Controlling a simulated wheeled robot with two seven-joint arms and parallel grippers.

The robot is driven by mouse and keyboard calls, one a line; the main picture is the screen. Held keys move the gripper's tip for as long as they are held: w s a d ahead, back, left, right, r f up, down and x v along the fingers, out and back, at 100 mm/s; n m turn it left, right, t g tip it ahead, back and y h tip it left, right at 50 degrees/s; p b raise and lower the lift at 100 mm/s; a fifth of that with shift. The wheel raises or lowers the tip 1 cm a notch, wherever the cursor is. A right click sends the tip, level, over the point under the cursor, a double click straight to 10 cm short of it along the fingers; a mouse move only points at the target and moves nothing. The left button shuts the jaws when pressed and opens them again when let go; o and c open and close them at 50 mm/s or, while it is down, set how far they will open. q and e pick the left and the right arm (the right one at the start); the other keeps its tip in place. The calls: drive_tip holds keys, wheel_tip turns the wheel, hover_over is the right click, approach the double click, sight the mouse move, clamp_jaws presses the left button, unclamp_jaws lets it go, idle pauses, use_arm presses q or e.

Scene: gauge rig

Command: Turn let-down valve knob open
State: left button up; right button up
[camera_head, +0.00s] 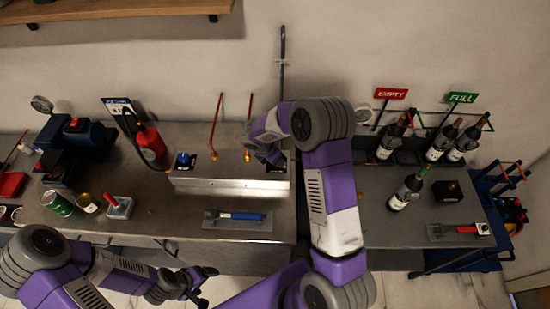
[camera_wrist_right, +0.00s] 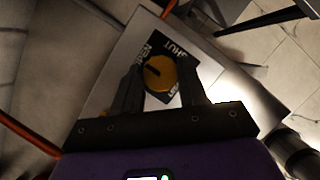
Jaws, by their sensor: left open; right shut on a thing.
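The yellow valve knob (camera_wrist_right: 172,76) shows in the right wrist view on a black label plate with white lettering; "SHUT" is readable. A dark pointer mark on the knob points toward the picture's left. My right gripper (camera_wrist_right: 163,80) has its fingers on both sides of the knob and is shut on it. In the head view my right arm reaches over the right end of the metal valve box (camera_head: 228,185), and my wrist hides this knob. A blue knob (camera_head: 184,160) sits at the box's left end. My left gripper (camera_head: 206,286) is open and empty, low in front of the bench.
A red extinguisher-like cylinder (camera_head: 151,146) stands left of the box. A blue-handled tool (camera_head: 240,216) lies on a grey mat in front. Several bottles stand at right, one (camera_head: 407,190) nearer the front. Thin red pipes rise behind the box.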

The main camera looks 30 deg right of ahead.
drive_tip(key=shift+r, duration=0.1)
drive_tip(key=shift+d, duration=0.1)
idle(0.3)
drive_tip(key=o, duration=1.1)
drive_tip(key=shift+c, duration=0.2)
drive_tip(key=v, duration=0.7)
drive_tip(key=shift+a+r, duration=0.2)
drive_tip(key=shift+a, duration=0.05)
